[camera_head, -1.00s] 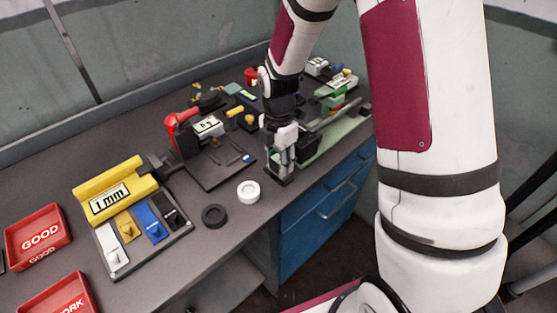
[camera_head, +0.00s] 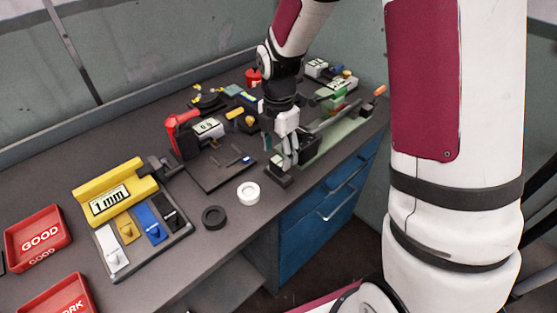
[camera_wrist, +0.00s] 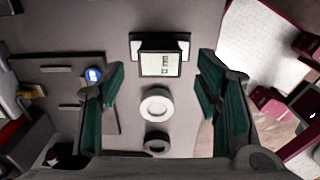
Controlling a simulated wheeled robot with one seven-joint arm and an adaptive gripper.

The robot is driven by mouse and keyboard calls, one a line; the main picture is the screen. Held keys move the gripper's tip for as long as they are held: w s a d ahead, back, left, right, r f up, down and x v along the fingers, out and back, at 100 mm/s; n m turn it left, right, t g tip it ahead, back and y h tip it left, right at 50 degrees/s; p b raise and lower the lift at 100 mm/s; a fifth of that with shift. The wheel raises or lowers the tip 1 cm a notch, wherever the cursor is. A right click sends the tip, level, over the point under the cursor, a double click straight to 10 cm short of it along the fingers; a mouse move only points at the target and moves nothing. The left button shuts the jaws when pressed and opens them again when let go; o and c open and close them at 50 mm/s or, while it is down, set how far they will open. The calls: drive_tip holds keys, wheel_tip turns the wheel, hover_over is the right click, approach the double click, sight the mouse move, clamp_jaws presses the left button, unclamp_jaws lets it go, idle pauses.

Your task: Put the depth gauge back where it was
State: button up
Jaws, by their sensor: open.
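A small dark device with a pale display, which looks like the depth gauge (camera_wrist: 160,63), stands on the bench below my gripper (camera_wrist: 160,78) in the wrist view. It has a wider black bar at its far side. In the head view a dark base (camera_head: 279,177) shows just under my gripper (camera_head: 283,160), near the bench's front edge. My gripper's green-padded fingers are wide open, one on each side of the device, with clear gaps. Nothing is held. The fingers partly hide the device in the head view.
A white ring (camera_head: 248,193) and a black ring (camera_head: 213,217) lie in front. A green bench fixture (camera_head: 345,128) stands right. Red trays (camera_head: 38,238) are at far left.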

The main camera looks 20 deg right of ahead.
sight(279, 162)
drive_tip(key=s+r+m+t, duration=0.1)
drive_tip(key=s+r+m, duration=0.45)
drive_tip(key=r, duration=0.35)
drive_tip(key=s+r+m+t, duration=0.1)
drive_tip(key=s+r+m, duration=0.45)
drive_tip(key=r, duration=0.45)
drive_tip(key=s+r+m+t, duration=0.2)
drive_tip(key=s+m, duration=0.9)
drive_tip(key=s, duration=0.1)
drive_tip(key=shift+d+t, duration=0.15)
drive_tip(key=shift+t, duration=0.15)
